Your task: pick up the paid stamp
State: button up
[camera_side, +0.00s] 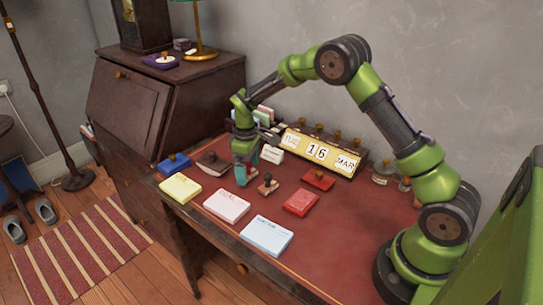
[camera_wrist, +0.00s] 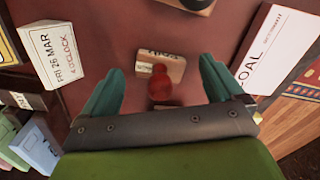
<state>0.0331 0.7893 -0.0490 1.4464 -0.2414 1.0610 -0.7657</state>
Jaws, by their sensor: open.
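A small stamp with a reddish-brown knob (camera_wrist: 160,82) and a pale wooden block (camera_wrist: 168,64) lies ahead of my gripper in the wrist view. Its block has dark lettering that I cannot read clearly, so I cannot tell whether it says paid. In the side view a small stamp (camera_side: 267,185) stands on the red desk top (camera_side: 335,215), just right of my gripper (camera_side: 246,175). In the wrist view my gripper (camera_wrist: 160,88) is open, with one teal finger on each side of the knob. Nothing is held.
Pads lie along the front: yellow (camera_side: 180,189), pink (camera_side: 227,205), pale blue (camera_side: 266,236). A red box (camera_side: 300,203) and red ink pad (camera_side: 318,180) are to the right. A date card (camera_wrist: 55,58) and calendar (camera_side: 320,153) stand behind. A rack holds several stamps.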

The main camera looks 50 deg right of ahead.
jog(key=shift+f, duration=0.35)
jog(key=shift+c, duration=0.2)
jog(key=c, duration=1)
jog(key=shift+c, duration=0.2)
